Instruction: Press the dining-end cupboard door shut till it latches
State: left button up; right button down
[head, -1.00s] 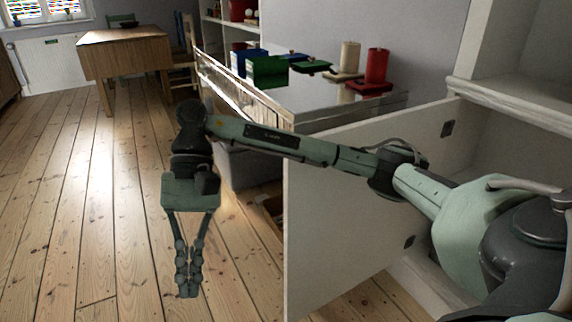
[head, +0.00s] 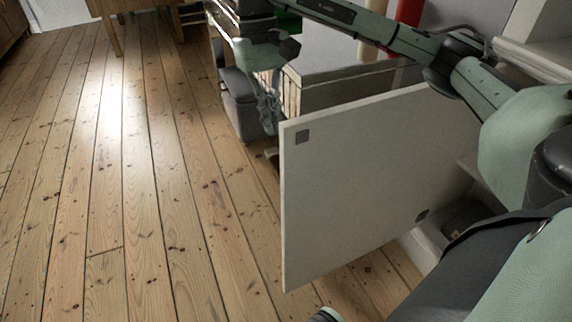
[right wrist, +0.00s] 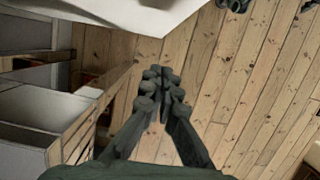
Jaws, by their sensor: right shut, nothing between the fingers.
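The white cupboard door (head: 370,185) stands open in the head view, with a small square plate near its free upper corner and a hinge at its right side. The cupboard (head: 430,250) is behind it at the right, partly hidden by my arm. My right gripper (head: 270,122) hangs just left of the door's free edge, near its top corner; I cannot tell whether it touches. Its fingers are together and empty, as the right wrist view also shows (right wrist: 160,88). A white panel, apparently the door (right wrist: 120,14), crosses the top of that view. My left gripper is not in view.
A wooden table (head: 115,8) is at the far left. The floorboards (head: 130,200) on the left are clear.

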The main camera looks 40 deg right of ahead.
aim_at(285, 168)
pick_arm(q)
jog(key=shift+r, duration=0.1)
pick_arm(e)
jog(key=s+f, duration=0.3)
jog(key=f, duration=0.2)
jog(key=s+a+f, duration=0.1)
jog(key=s+f, duration=0.1)
jog(key=shift+s+a+f, duration=0.1)
jog(key=shift+s+f, duration=0.15)
jog(key=shift+s, duration=0.1)
